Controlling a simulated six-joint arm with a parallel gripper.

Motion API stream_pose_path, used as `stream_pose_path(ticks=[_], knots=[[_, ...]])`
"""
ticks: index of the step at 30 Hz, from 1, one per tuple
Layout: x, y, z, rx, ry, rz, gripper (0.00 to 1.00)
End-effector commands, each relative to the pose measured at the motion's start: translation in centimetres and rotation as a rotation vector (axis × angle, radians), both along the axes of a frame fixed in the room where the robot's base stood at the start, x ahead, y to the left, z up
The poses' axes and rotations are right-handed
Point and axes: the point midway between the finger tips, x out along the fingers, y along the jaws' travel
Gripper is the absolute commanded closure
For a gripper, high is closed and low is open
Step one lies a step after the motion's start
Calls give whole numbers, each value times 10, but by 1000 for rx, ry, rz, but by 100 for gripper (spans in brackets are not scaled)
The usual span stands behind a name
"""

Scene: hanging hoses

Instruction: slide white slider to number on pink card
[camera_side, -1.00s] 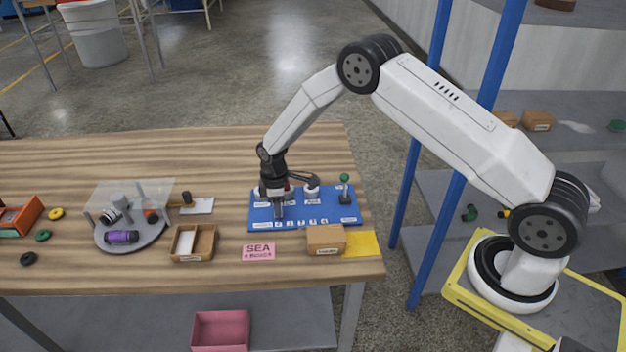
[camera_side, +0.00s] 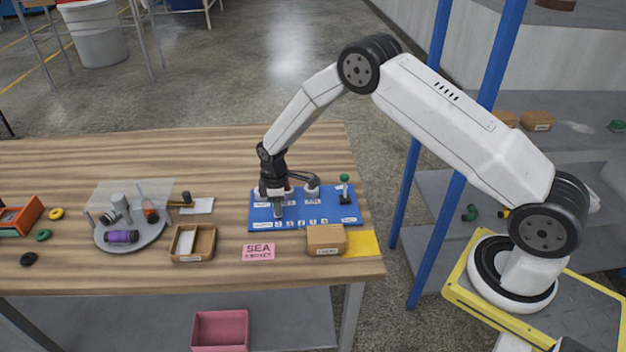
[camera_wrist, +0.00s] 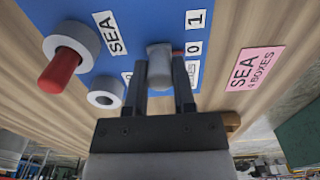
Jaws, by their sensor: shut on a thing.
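The blue panel (camera_side: 335,212) lies on the wooden table, with a row of number labels along its near edge. My gripper (camera_side: 278,214) reaches down over the panel's left part. In the wrist view my gripper (camera_wrist: 160,90) is shut on the white slider's knob (camera_wrist: 160,66), which looks pale grey. A small orange-red mark shows beside the knob, close to the "0" label (camera_wrist: 194,48). The "1" label (camera_wrist: 195,20) is farther along. The pink card (camera_side: 258,252) lies in front of the panel; in the wrist view the card (camera_wrist: 262,68) reads "SEA 4 BOXES".
A green-topped lever (camera_side: 345,188) stands at the panel's right. A cardboard box (camera_side: 325,240) and wooden tray (camera_side: 193,243) sit nearby.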

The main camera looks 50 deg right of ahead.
Motion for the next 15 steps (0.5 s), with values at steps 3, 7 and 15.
stream_pose_path(ticks=[3, 7, 15], knots=[[1, 0, 1, 0, -1, 0, 100], [1, 0, 1, 0, -1, 0, 100], [-4, -5, 1, 0, -1, -1, 100]])
